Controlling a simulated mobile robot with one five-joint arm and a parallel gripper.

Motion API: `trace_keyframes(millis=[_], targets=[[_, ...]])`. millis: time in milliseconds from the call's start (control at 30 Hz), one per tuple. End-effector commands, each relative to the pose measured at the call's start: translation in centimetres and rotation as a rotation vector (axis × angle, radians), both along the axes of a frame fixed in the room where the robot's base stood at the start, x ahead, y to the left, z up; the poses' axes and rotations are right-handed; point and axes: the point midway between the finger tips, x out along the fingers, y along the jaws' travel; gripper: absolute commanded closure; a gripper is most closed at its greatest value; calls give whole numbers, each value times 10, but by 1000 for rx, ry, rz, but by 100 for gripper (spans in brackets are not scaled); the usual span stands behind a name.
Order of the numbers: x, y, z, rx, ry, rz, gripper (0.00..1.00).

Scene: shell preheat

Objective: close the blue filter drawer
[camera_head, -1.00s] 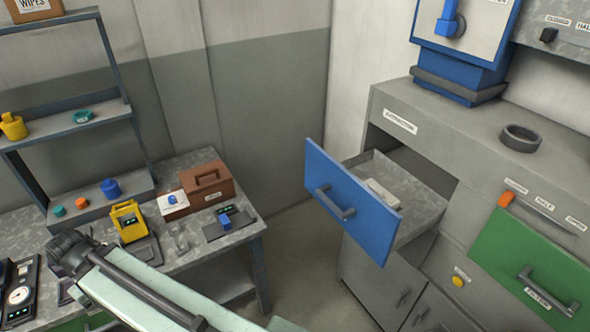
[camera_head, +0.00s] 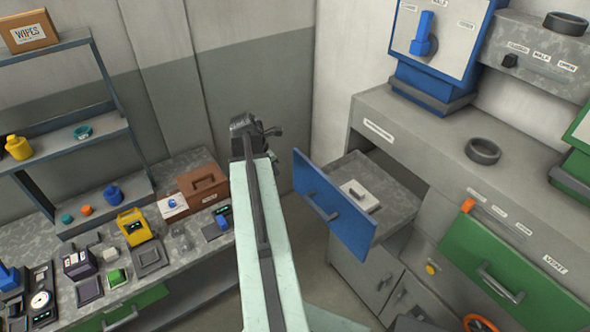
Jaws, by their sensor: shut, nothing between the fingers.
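The blue filter drawer (camera_head: 335,205) is pulled well out of the grey cabinet at the right. Its blue front has a dark bar handle (camera_head: 323,207). A white block with a dark grip (camera_head: 361,195) lies inside it. My gripper (camera_head: 270,131) is at the far end of my pale green arm, raised left of the drawer and apart from it. The gripper looks small and dark, its fingers close together, with nothing seen held in it.
A green drawer front (camera_head: 505,265) is to the right on the same cabinet. A grey ring (camera_head: 483,150) lies on the cabinet top. Floor shows between bench and cabinet.

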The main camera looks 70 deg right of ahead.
Motion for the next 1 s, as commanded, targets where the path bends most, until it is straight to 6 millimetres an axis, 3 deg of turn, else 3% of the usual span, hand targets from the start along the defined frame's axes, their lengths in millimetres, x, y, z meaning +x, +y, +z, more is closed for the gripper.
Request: trace_keyframes(millis=[133, 267, 733, 800, 1000], targets=[[-10, -8, 2, 2, 16, 20, 100], [-11, -10, -9, 3, 15, 20, 100], [-29, -39, -103, 2, 14, 17, 100], [-36, -51, -92, 2, 14, 15, 100], [-49, -69, -91, 3, 14, 16, 100]])
